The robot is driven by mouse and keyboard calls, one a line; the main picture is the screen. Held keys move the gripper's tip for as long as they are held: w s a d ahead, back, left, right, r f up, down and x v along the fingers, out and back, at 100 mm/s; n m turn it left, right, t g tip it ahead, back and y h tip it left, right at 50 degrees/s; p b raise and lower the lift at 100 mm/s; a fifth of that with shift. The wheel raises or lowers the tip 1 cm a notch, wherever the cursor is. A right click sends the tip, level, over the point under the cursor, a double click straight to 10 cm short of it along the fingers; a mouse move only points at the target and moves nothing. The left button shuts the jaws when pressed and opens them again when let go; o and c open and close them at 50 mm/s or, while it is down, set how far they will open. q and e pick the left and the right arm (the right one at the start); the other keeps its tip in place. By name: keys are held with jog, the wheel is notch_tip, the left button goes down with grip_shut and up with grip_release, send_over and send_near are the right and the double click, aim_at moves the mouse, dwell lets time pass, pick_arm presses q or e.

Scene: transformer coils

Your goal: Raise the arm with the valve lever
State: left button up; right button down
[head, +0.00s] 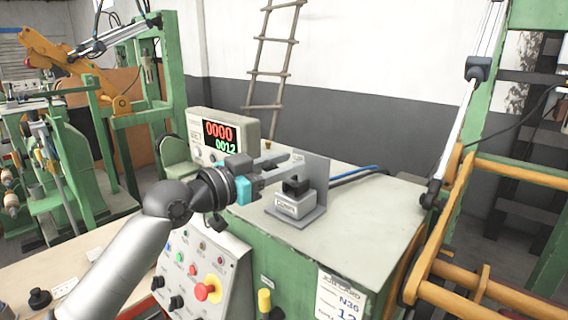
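The valve lever is a black handle (296,186) on a small grey labelled block (296,205), mounted on a grey bracket (317,180) on top of the green cabinet. My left gripper (290,162) reaches in from the left, just behind and above the handle. Its two pale fingers look apart, with nothing seen between them; I cannot tell whether they touch the lever. A yellow machine arm (440,235) with a pneumatic cylinder (458,125) stands at the right of the cabinet. My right gripper is not in view.
The cabinet top (375,215) is clear right of the bracket, with a blue hose (355,173) behind. A counter display (222,135) stands at the back left. A ladder (272,72) leans on the wall.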

pick_arm(q)
grip_shut()
dwell(1.1)
